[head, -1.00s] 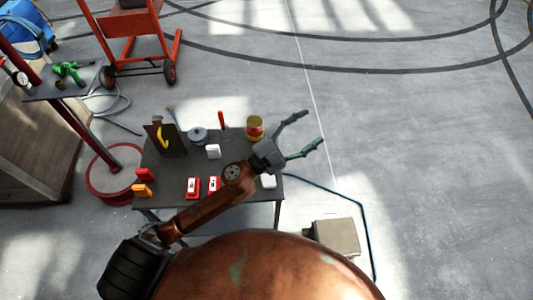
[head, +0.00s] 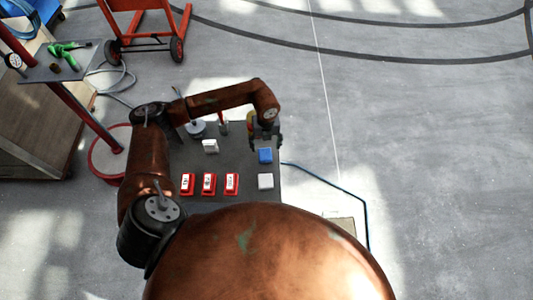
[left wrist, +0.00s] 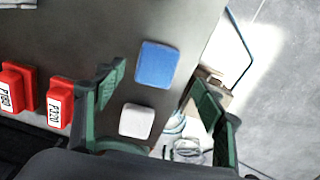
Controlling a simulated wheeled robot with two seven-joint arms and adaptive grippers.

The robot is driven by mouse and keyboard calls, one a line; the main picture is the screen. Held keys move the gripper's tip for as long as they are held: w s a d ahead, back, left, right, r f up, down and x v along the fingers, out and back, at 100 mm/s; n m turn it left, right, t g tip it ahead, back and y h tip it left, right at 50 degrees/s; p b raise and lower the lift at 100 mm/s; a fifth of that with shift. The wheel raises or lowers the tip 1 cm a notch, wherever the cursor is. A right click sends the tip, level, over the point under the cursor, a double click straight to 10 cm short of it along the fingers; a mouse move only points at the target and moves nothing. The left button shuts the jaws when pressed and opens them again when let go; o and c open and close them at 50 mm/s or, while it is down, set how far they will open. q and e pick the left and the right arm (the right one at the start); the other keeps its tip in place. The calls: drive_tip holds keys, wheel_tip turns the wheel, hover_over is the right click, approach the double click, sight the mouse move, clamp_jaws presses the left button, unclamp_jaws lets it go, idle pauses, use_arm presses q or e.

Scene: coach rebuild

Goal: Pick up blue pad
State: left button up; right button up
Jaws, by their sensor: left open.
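The blue pad (head: 265,156) lies flat near the right edge of the dark table (head: 212,172). It also shows in the left wrist view (left wrist: 157,64), beyond and between my fingertips. My left gripper (head: 264,140) is over the table's right side, by the blue pad, and points down. In the left wrist view my left gripper (left wrist: 158,82) has its green fingers spread wide with nothing between them. The fingers look apart from the pad; their exact height above it is hard to tell. My right gripper is not in view.
A white pad (head: 265,181) lies in front of the blue one. Red labelled blocks (head: 208,184) stand in a row to the left. A white block (head: 210,146) and a grey round item (head: 196,129) lie further back. A box (left wrist: 213,84) stands on the floor beside the table.

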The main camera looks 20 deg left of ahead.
sight(265, 154)
use_arm(q)
drive_tip(key=shift+s+f+p, duration=0.15)
drive_tip(key=shift+f+p, duration=0.05)
drive_tip(key=shift+f, duration=1.35)
drive_tip(key=shift+s+f+p, duration=0.15)
drive_tip(key=shift+f, duration=1.4)
drive_tip(key=c, duration=1)
drive_tip(key=shift+r, duration=0.15)
drive_tip(key=shift+c, duration=0.2)
drive_tip(key=shift+r, duration=0.55)
drive_tip(key=s+a+r+b, duration=0.1)
drive_tip(key=s+r, duration=1)
drive_tip(key=s, duration=0.3)
drive_tip(key=shift+r, duration=0.35)
